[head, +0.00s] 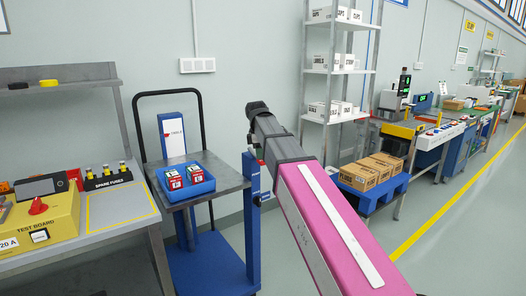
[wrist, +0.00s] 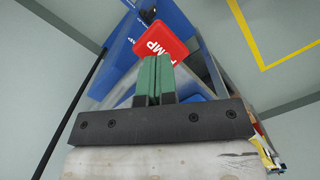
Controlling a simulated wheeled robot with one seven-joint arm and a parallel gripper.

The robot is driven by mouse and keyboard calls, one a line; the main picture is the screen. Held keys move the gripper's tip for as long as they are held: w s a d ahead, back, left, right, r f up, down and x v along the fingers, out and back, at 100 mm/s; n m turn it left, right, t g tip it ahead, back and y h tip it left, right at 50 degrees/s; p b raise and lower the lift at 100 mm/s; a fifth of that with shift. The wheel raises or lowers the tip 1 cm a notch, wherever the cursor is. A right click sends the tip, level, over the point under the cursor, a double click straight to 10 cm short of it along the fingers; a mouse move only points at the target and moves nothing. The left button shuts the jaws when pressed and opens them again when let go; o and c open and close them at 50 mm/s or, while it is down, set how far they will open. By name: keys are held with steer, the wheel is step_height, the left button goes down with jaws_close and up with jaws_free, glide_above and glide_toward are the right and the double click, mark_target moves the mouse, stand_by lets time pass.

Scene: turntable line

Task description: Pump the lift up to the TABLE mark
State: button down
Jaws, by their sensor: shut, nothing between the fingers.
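The lift is a blue-framed cart with a grey top (head: 222,178) and a black push handle (head: 137,125). On its back post a white plate (head: 173,135) bears small lettering that looks like TABLE, with a red mark beside it. A blue tray (head: 162,187) with two red boxes (head: 184,176) rests on the top. In the wrist view a red pedal (wrist: 168,42) lettered PUMP lies just beyond my gripper (wrist: 154,62). Its green fingers are shut and empty, and overlap the pedal's near edge; I cannot tell if they touch. In the head view my arm hides the pedal.
A bench with a yellow test board (head: 40,225) and a yellow-outlined area (head: 118,207) stands left of the lift. A shelf rack (head: 341,72) and a blue stand with cartons (head: 366,173) are at the right. Grey floor is clear beside the yellow line (head: 440,210).

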mark_target(253, 151)
steer(key=a, duration=0.1)
steer(key=a+r, duration=0.1)
steer(key=a, duration=0.1)
stand_by(0.4)
step_height(253, 151, up, 11)
steer(key=a, duration=0.1)
stand_by(0.6)
steer(key=shift+s+f, duration=0.1)
steer(key=shift+f, duration=0.05)
stand_by(0.5)
